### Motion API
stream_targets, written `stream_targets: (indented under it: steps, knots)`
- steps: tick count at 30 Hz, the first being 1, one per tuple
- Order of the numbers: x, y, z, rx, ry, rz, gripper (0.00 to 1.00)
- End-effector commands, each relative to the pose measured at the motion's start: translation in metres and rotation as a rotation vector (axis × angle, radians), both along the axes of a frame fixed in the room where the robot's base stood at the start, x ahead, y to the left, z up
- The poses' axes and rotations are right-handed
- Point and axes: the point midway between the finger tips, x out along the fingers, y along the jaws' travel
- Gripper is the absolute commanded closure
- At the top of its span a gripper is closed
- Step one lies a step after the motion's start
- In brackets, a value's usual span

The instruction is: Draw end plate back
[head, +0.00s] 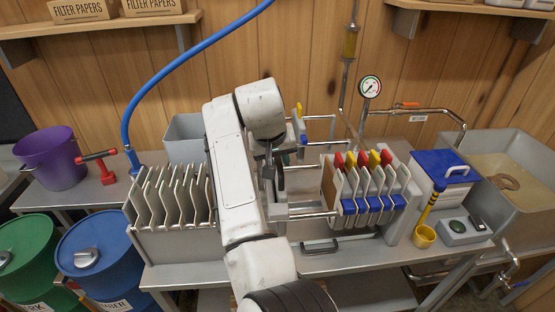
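The filter press stands on the steel table, with a pack of upright plates (372,185) carrying red, yellow and blue tabs at its right part. Bare metal rods (312,215) run left from the pack to a grey upright block (277,210), which looks like the end plate. A gap lies between block and pack. My gripper (272,178) points down at the block, right of my white arm. Its fingers are small and partly hidden, so I cannot tell whether they touch the block or are open. My arm hides the block's left side.
A rack of pale plates (172,195) stands left of my arm. A blue hose (165,75) arches behind. A dark handle (320,247) sits at the table front.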

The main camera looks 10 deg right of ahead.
Motion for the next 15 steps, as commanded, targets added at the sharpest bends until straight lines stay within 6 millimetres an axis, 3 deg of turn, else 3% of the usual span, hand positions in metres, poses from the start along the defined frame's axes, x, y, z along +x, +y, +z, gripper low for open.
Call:
stream_targets:
  steps: [15]
  knots:
    - [-0.032, 0.018, 0.078, 0.001, -0.005, 0.003, 0.73]
